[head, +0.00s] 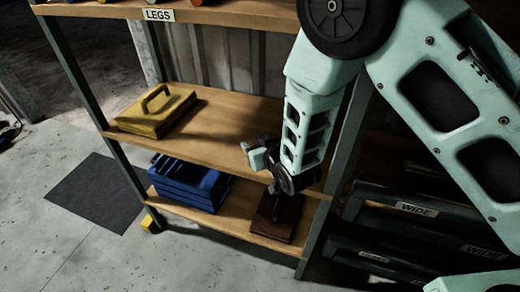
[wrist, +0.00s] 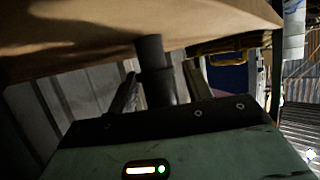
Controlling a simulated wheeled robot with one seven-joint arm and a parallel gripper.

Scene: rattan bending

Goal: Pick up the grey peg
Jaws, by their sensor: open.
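The grey peg (wrist: 152,62) shows in the wrist view as a dark upright cylinder with a thicker lower part, close to the wooden board. My gripper (wrist: 160,88) is open, with one dark finger on each side of the peg. I cannot tell whether either finger touches it. In the head view my gripper (head: 256,146) is at the right part of the middle shelf (head: 225,125), near its front edge. The peg is not clearly told apart from the fingers there.
A yellow case (head: 152,115) stands on the middle shelf at left. A blue case (head: 188,183) and a dark brown object (head: 277,215) are on the bottom shelf. Racks labelled WIDE (head: 415,210) stand close at right. A black mat (head: 95,193) lies on the floor.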

